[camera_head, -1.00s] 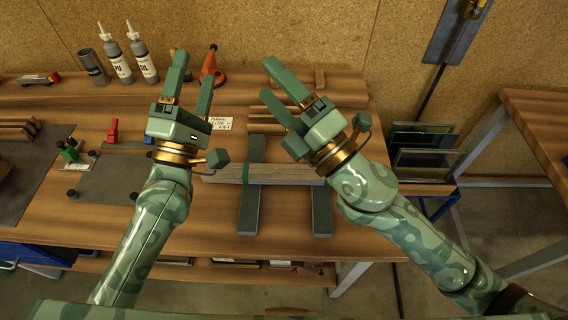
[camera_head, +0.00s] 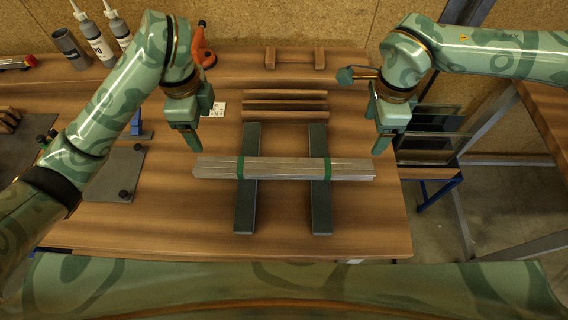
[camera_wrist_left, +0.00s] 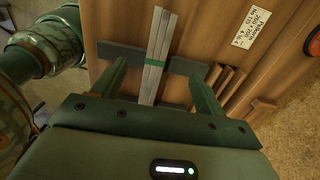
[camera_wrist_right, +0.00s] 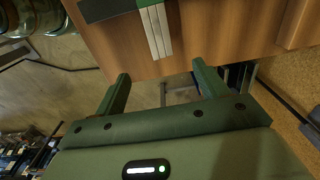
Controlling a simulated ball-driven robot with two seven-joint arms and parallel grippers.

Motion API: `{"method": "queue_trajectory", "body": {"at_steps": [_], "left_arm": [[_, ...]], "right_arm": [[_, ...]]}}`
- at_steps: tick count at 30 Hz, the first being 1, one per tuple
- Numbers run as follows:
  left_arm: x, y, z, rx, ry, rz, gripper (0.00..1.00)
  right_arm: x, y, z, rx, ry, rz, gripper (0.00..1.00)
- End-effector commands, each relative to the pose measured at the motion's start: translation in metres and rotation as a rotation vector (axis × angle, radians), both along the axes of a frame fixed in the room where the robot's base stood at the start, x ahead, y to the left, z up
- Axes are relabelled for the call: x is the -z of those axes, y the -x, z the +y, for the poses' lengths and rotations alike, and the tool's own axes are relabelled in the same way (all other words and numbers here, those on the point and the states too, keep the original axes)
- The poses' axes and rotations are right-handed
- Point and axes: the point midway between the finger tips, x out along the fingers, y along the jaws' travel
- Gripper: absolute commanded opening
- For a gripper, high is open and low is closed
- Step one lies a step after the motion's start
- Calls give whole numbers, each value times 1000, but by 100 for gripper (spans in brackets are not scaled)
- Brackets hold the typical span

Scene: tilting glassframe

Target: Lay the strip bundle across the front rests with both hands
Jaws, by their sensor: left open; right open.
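The strip bundle (camera_head: 284,168), pale wooden strips with two green bands, lies left to right across the two dark front rests (camera_head: 246,205) and (camera_head: 320,205). Its ends overhang both rests. My left gripper (camera_head: 193,143) is open and points down just behind the bundle's left end. In the left wrist view the bundle (camera_wrist_left: 153,60) runs between the open fingers (camera_wrist_left: 158,85). My right gripper (camera_head: 379,147) is open, above and behind the right end. In the right wrist view the bundle's end (camera_wrist_right: 158,40) shows beyond the open fingers (camera_wrist_right: 158,88). Both grippers are apart from the bundle.
Behind the rests lie several wooden strips (camera_head: 285,104) and a small wooden rack (camera_head: 295,57). Glass panes (camera_head: 432,146) stand right of the table. The front table is clear.

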Motion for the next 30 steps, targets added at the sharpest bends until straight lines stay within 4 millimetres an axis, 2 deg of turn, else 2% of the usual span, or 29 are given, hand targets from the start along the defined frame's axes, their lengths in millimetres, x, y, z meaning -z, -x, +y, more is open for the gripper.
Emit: {"method": "queue_trajectory", "body": {"at_steps": [8,11,17,21,25,30], "left_arm": [[7,0,-1,3,2,-2,73],[19,0,-1,2,4,0,73],[58,2,-1,1,3,4,73],[68,-3,-5,6,14,-17,73],[85,2,-3,-1,8,6,73],[118,2,-1,4,1,5,73]], "right_arm": [[7,1,1,0,-3,3,73],[19,1,1,1,-4,5,73],[57,2,2,0,-4,7,73],[71,1,2,0,-5,4,73],[84,1,2,0,-5,4,73],[118,2,2,0,-4,5,73]]}}
